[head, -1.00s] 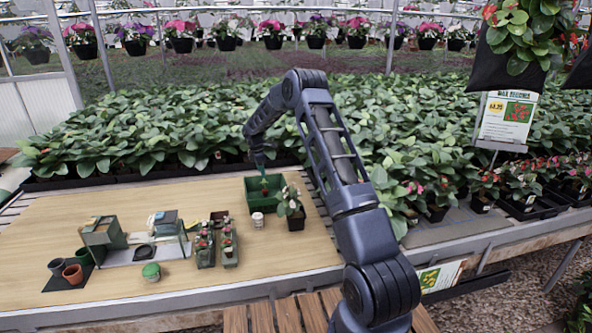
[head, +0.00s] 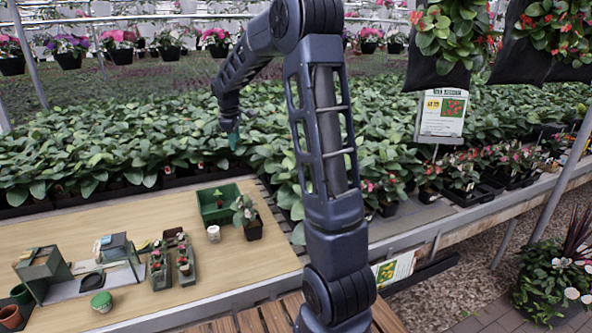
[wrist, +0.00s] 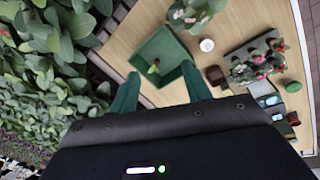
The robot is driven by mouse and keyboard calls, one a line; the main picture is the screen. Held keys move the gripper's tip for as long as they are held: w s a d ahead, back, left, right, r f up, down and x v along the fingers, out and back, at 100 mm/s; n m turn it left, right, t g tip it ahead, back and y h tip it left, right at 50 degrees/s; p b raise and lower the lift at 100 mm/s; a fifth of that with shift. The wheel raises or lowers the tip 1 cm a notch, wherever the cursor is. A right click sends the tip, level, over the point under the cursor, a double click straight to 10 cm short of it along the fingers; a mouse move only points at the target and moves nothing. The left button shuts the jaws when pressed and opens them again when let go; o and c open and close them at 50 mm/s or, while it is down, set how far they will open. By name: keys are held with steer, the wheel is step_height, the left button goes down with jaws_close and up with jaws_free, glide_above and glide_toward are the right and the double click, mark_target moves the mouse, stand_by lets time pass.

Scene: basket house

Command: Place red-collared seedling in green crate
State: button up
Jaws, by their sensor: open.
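The green crate (head: 206,212) stands at the back right of the wooden table. A small seedling (head: 219,196) is inside it; the wrist view shows its leaves with a small red part (wrist: 153,68) in the crate (wrist: 165,45). My gripper (head: 232,138) is raised above the plants behind the table, apart from the crate. In the wrist view my gripper (wrist: 160,90) has its two green fingers spread, with nothing between them. Several other seedlings (head: 183,262) stand in two dark trays at the table's middle; their collar colours are too small to tell.
A larger potted plant (head: 246,215) stands just right of the crate, and a white cup (head: 214,233) stands in front of it. A small stand (head: 42,268) and terracotta pot (head: 10,314) are at left. Dense leafy plants (head: 90,150) fill the space behind the table.

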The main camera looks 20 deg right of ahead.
steer(key=s+d+r+m, duration=0.3)
steer(key=s+r, duration=0.3)
steer(key=s, duration=0.5)
steer(key=s+d+m+t, duration=0.1)
steer(key=s+m, duration=0.2)
steer(key=s, duration=0.7)
steer(key=s+d+f+m, duration=0.1)
steer(key=s+d+m, duration=0.1)
steer(key=s, duration=0.8)
steer(key=s+d+m+t+y, duration=0.1)
steer(key=s+m, duration=0.3)
steer(key=s, duration=0.6)
steer(key=shift+d+f+t, duration=0.3)
steer(key=shift+d+f, duration=0.1)
steer(key=shift+d, duration=0.25)
